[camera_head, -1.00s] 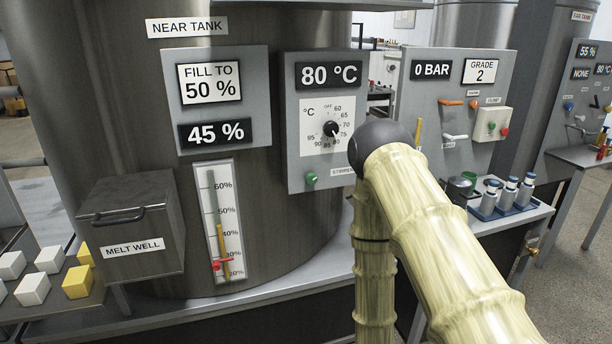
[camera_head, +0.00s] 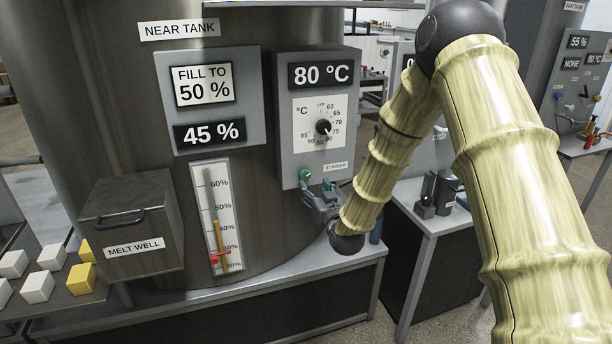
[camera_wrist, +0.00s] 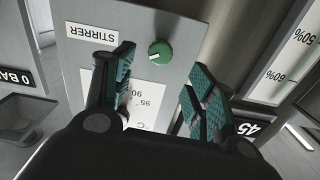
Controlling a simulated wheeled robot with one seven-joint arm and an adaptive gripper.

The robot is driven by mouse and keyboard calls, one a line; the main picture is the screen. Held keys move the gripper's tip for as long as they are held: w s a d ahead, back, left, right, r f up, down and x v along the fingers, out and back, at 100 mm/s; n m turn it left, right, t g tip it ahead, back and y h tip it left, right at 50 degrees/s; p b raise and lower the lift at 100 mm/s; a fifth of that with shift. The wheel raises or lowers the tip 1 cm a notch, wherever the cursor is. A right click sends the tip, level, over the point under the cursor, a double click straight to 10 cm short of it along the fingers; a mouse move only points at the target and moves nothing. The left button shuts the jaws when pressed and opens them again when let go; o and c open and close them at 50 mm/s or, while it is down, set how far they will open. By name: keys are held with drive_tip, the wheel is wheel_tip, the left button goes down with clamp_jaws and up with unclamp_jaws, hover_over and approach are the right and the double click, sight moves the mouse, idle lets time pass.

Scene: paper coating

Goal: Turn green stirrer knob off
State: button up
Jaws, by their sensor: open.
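The green stirrer knob (camera_head: 305,174) sits at the lower left of the grey temperature panel (camera_head: 285,120), beside the STIRRER label (camera_head: 336,167). In the wrist view the green knob (camera_wrist: 160,52) shows whole, with a pale pointer line on its face. My gripper (camera_head: 318,192) is just below and right of the knob in the head view. In the wrist view my open gripper (camera_wrist: 158,85) has its teal-padded fingers apart, with the knob beyond the gap between them. The knob appears not to be gripped, and I cannot tell whether a finger touches it.
The temperature dial (camera_head: 323,127) is above the knob under the 80 °C display (camera_head: 324,75). The melt well (camera_head: 130,225) and level gauge (camera_head: 217,215) are to the left. A table (camera_head: 428,221) with dark items stands right of the tank's bench.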

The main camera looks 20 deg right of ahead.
sight(306, 177)
drive_tip(key=w+p, duration=0.2)
drive_tip(key=w, duration=0.6)
drive_tip(key=shift+w+a, duration=0.15)
drive_tip(key=shift+w, duration=0.25)
drive_tip(key=c, duration=1)
